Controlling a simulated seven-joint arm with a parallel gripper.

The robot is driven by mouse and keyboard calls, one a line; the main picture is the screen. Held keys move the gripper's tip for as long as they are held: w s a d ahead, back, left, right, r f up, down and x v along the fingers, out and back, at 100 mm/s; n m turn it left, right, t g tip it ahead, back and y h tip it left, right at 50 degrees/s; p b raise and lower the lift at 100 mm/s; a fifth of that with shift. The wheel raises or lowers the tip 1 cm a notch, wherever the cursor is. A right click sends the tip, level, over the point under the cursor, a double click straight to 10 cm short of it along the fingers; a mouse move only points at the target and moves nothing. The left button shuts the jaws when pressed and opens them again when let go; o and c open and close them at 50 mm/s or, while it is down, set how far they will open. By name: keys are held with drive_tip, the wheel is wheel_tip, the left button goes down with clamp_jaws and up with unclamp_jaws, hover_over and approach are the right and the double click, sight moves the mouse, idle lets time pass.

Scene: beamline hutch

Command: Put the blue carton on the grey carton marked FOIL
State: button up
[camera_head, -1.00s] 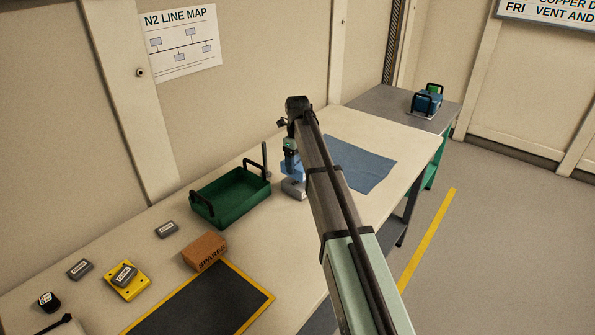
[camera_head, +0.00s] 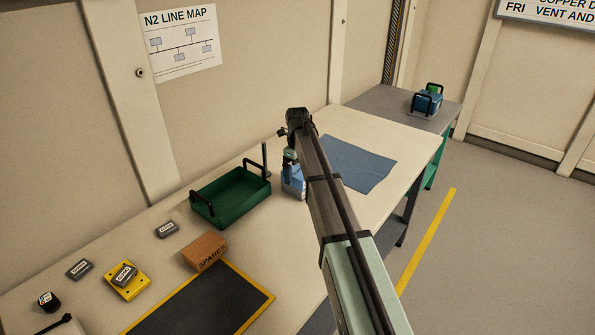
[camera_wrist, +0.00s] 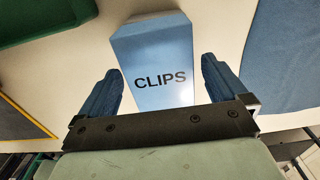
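The blue carton (camera_wrist: 162,55), marked CLIPS, lies between my fingers in the wrist view. In the head view the blue carton (camera_head: 292,182) is at the bench just right of the green tray, partly covered by my arm. My gripper (camera_wrist: 162,68) is around the carton with its two blue fingers apart. A gap shows beside the right finger; the left fingertip appears close to the carton's edge. The gripper (camera_head: 289,166) is small and partly hidden in the head view. No grey carton marked FOIL can be made out now; what is under the blue carton is hidden.
The green tray (camera_head: 220,208) with black handles stands left of the carton. A blue cloth (camera_head: 355,163) lies to the right. A brown SPARES box (camera_head: 204,250), small grey labelled blocks (camera_head: 166,229) and a yellow-edged black mat (camera_head: 200,308) are nearer.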

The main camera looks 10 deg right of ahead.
sight(298, 171)
wheel_tip(298, 171, up, 12)
drive_tip(key=shift+r, duration=0.15)
idle(0.7)
